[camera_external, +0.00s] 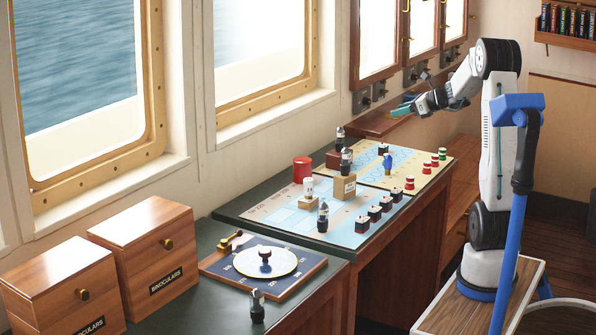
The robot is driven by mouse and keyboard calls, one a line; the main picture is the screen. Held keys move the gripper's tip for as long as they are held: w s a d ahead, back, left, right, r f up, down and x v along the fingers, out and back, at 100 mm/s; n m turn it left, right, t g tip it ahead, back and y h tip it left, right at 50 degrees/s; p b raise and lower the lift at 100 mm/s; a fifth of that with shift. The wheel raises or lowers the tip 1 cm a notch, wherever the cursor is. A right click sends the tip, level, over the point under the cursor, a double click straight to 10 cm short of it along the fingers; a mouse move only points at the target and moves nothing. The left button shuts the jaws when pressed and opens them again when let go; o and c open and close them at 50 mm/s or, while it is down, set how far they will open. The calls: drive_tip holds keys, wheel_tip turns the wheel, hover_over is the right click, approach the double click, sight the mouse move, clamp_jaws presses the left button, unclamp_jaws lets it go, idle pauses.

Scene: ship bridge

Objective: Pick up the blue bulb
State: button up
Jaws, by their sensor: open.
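The blue bulb (387,163) stands upright on the far part of the chart board on the console, among small black-and-white pieces. My gripper (402,109) is open and empty, with teal fingertips. In the picture it is above and slightly right of the bulb, pointing left toward the wall, and well apart from it. My arm reaches in from the right side. Nothing hides the bulb.
Dark-topped pieces (323,215), a red cylinder (302,170) and small red and green pieces crowd the chart boards (290,208). A cardboard box (342,185) stands near the bulb. Two binocular boxes (60,285) and a dial board (262,268) are at left.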

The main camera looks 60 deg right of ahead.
wheel_tip(320, 180, down, 3)
drive_tip(key=d+m, duration=0.1)
drive_tip(key=d, duration=0.1)
approach(383, 174)
drive_tip(key=shift+h, duration=0.3)
drive_tip(key=w+r, duration=0.2)
drive_tip(key=r, duration=0.1)
drive_tip(key=shift+w+d+r, duration=0.15)
drive_tip(key=shift+d, duration=0.05)
drive_tip(key=shift+w+f, duration=0.25)
drive_tip(key=x, duration=0.7)
drive_tip(key=shift+a+f, duration=0.1)
drive_tip(key=shift+a, duration=0.25)
drive_tip(key=c, duration=1)
